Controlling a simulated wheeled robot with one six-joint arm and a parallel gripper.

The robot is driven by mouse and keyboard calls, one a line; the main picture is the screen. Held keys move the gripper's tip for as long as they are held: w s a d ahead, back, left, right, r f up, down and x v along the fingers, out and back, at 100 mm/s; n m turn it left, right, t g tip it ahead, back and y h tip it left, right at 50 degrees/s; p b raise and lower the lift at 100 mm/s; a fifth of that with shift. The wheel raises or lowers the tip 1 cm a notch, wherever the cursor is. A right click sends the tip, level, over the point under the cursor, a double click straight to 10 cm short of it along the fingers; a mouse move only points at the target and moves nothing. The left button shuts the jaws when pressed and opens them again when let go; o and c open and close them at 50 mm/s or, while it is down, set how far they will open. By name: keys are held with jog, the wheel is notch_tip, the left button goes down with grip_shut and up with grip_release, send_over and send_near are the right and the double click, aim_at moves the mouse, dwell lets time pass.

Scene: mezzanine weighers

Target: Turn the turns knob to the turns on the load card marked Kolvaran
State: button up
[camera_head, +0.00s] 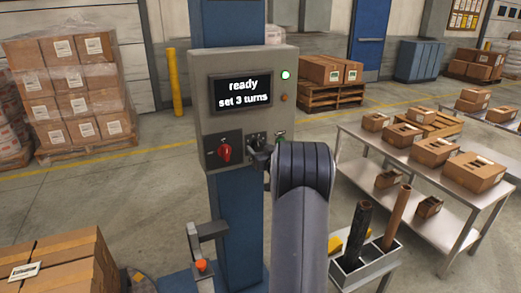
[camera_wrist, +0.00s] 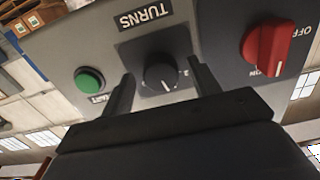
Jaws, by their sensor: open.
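The turns knob (camera_wrist: 160,74) is a round black dial with a pale pointer mark, under an upside-down TURNS label (camera_wrist: 143,16) in the wrist view. A numeral, perhaps 3, shows beside it. My gripper (camera_wrist: 161,69) is open, one finger on each side of the knob; I cannot tell whether they touch it. In the head view my gripper (camera_head: 262,157) is at the lower right of the grey control box (camera_head: 240,105), largely covering the knob. The box's screen (camera_head: 243,93) reads "ready" and "set 3 turns". No card marked Kolvaran is readable.
A red ON/OFF switch (camera_wrist: 268,48) and a green button (camera_wrist: 89,80) flank the knob closely. Steel tables (camera_head: 380,142) with cartons stand right. A holder (camera_head: 370,267) with two upright rolls is at front right. A wrapped carton stack (camera_head: 75,95) stands left.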

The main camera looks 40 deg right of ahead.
jog(key=c, duration=1)
jog(key=shift+f+n+b, duration=0.1)
jog(key=shift+n+b, duration=0.3)
jog(key=shift+b, duration=0.1)
jog(key=shift+f+n+b, duration=0.1)
jog(key=shift+n+b, duration=0.5)
jog(key=shift+b, duration=0.15)
jog(key=shift+n+b, duration=1.15)
jog(key=shift+n, duration=0.05)
jog(key=n+b, duration=0.3)
jog(key=n, duration=0.1)
jog(key=shift+d+n, duration=0.1)
jog(key=shift+n, duration=0.3)
jog(key=shift+r, duration=0.2)
